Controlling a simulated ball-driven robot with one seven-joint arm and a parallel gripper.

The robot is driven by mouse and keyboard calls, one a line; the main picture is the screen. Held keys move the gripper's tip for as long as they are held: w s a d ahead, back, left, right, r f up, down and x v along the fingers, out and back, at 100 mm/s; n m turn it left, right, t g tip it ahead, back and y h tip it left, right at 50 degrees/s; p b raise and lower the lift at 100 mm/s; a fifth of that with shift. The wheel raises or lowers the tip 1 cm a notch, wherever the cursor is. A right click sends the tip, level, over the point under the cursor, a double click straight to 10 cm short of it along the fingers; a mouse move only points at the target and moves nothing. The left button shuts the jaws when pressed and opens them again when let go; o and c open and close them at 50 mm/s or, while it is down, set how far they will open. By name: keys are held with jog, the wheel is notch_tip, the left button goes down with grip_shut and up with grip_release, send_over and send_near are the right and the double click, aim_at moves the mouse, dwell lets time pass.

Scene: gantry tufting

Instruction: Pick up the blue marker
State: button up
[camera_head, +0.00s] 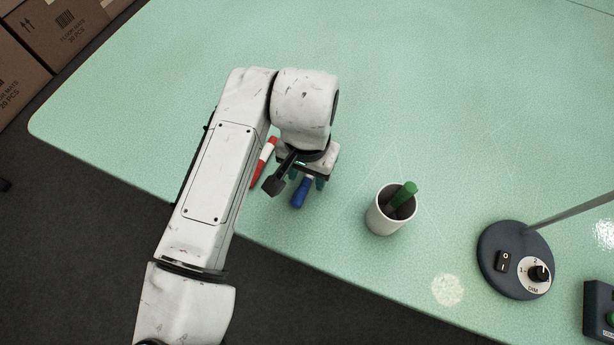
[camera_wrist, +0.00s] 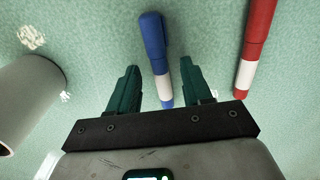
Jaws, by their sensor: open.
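The blue marker (camera_head: 301,192) lies on the green table near its front edge, partly hidden under my arm in the head view. In the wrist view the blue marker (camera_wrist: 154,45), with a blue cap and white barrel, runs between the two dark green fingers. My gripper (camera_wrist: 158,76) is open above it, one finger on each side, with gaps to the marker. In the head view my gripper (camera_head: 305,180) is mostly hidden by the wrist. Whether the fingers reach down to table height, I cannot tell.
A red and white marker (camera_head: 264,160) lies beside the blue one; it is outside the fingers in the wrist view (camera_wrist: 258,35). A white cup (camera_head: 386,222) holding a green marker (camera_head: 405,193) stands to the right. A lamp base (camera_head: 512,262) is farther right. The table's far side is clear.

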jog(key=shift+f, duration=0.4)
grip_shut()
